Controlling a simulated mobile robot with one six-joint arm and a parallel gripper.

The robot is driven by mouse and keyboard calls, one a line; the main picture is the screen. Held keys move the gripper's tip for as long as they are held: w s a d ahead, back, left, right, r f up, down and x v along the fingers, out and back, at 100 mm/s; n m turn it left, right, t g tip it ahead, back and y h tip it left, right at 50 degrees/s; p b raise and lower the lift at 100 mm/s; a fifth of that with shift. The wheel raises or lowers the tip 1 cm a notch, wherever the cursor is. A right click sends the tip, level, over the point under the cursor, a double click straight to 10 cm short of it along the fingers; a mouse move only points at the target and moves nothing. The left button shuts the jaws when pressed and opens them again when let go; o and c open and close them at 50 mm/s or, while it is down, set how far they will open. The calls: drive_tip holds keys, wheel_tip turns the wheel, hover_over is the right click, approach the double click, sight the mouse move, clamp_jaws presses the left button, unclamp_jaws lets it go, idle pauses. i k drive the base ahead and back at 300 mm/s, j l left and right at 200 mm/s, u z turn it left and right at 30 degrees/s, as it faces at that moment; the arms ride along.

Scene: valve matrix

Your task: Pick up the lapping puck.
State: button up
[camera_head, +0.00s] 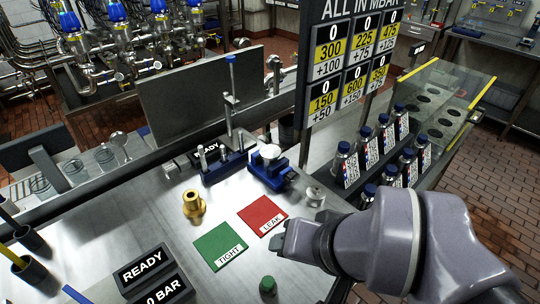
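A small dark green round piece (268,286) stands on the steel bench near its front edge; it may be the lapping puck, but it is too small to be sure. A small shiny clear or metallic piece (314,196) sits at the bench's right side, just beyond my gripper. My gripper (280,243) comes in from the right, above the bench near the red card, with the green piece nearer the camera. Its fingers are seen from the side, so the gap between them is hidden. I see nothing held in it.
A brass fitting (193,204) stands left of the green TIGHT card (221,246) and red LEAK card (262,215). A blue vise (270,172) and blue stand (224,166) are behind. Several bottles (345,160) line the right. Display boxes (142,268) occupy the front left.

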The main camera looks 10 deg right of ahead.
sight(268, 288)
drive_tip(key=k+j+z, duration=0.15)
drive_tip(key=j+z, duration=0.2)
drive_tip(key=k+j+z, duration=0.2)
drive_tip(key=z, duration=0.15)
